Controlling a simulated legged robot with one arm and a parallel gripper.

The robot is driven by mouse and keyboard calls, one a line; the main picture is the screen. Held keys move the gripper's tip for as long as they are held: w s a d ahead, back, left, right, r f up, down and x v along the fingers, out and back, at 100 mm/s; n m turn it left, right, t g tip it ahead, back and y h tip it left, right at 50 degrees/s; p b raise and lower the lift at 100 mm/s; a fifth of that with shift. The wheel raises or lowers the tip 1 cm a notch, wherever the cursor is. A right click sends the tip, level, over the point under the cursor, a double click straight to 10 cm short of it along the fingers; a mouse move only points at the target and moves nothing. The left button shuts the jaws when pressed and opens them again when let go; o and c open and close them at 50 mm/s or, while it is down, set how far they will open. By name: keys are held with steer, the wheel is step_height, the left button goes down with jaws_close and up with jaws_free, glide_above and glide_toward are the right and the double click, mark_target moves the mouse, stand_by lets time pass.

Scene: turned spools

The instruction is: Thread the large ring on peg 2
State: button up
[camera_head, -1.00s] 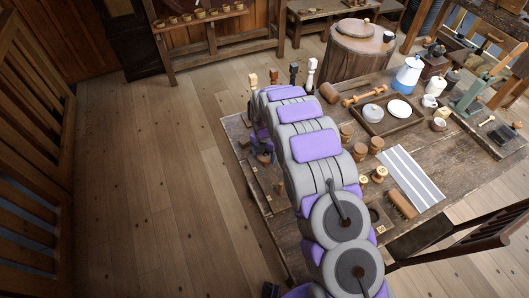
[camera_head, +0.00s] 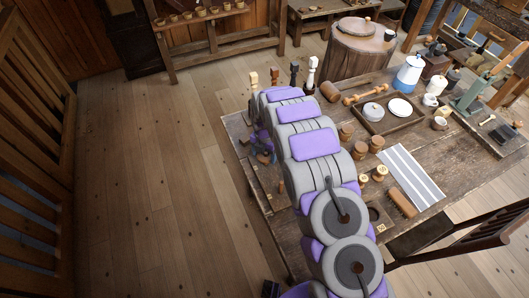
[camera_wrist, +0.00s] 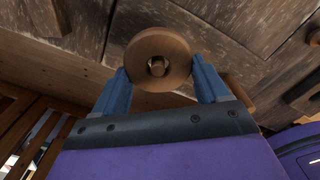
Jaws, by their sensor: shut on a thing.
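In the wrist view, a round brown wooden ring (camera_wrist: 140,48) with a small centre hole sits between the two blue fingers of my gripper (camera_wrist: 160,68). My gripper is shut on it, one finger on each side. Something lighter shows in the hole, but I cannot tell what. In the head view, several upright pegs stand at the table's far left corner: a pale wood one (camera_head: 253,79), two dark ones (camera_head: 274,76) and a white one (camera_head: 312,72). I cannot read which is peg 2. My arm mostly hides the gripper and ring there.
The wooden table (camera_head: 455,175) holds a tray (camera_head: 399,122) with dishes, a striped cloth (camera_head: 412,175), a brush (camera_head: 402,204), wooden spools (camera_head: 376,145) and a mallet-like piece (camera_head: 365,94). A chair (camera_head: 480,235) stands at the right. Floor at left is clear.

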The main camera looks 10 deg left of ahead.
steer(key=shift+f, duration=0.15)
steer(key=o, duration=1.1)
steer(key=shift+c, duration=0.2)
step_height(320, 180, up, 10)
steer(key=p, duration=0.3)
stand_by(0.6)
